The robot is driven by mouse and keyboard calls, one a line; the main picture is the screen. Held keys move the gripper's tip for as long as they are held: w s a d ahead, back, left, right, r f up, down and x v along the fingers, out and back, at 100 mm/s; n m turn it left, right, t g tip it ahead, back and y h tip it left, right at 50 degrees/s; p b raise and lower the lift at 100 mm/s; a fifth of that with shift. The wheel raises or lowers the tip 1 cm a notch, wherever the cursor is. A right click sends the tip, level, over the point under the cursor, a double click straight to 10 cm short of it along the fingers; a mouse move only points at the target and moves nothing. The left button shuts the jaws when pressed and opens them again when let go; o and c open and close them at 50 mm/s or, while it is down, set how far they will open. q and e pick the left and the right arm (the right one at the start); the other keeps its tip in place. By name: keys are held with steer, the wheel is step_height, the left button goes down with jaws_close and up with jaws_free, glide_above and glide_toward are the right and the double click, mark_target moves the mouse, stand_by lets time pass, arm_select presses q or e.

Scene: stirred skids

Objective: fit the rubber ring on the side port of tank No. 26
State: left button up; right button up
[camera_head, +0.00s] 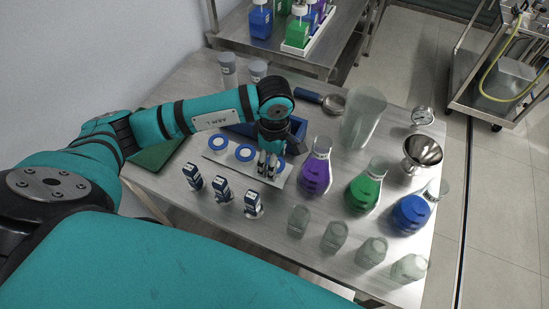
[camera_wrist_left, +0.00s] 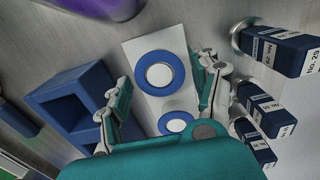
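Blue rings with white centres lie on a pale strip (camera_head: 210,156) on the steel table: a left ring (camera_head: 220,141), a middle ring (camera_head: 246,152) and a right ring (camera_head: 280,162), partly hidden by my gripper. My left gripper (camera_head: 268,166) points down over the strip's right end. In the left wrist view its fingers (camera_wrist_left: 163,95) are apart, with the right ring (camera_wrist_left: 160,73) seen between and beyond them, and nothing held. No. 26 is not clearly legible. My right gripper is out of view.
A blue open holder (camera_wrist_left: 70,105) stands just behind the strip. Purple (camera_head: 315,175), green (camera_head: 365,190) and blue (camera_head: 410,213) flasks and several clear jars (camera_head: 335,236) crowd the right. Blue and green bottles (camera_head: 261,22) stand on a rear bench.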

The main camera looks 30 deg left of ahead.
arm_select(q)
steer(key=c, duration=0.6)
steer(key=shift+o, duration=0.2)
steer(key=shift+r, duration=0.15)
steer(key=shift+r, duration=0.4)
steer(key=shift+r, duration=0.15)
steer(key=shift+r+p, duration=1.05)
steer(key=shift+r, duration=0.85)
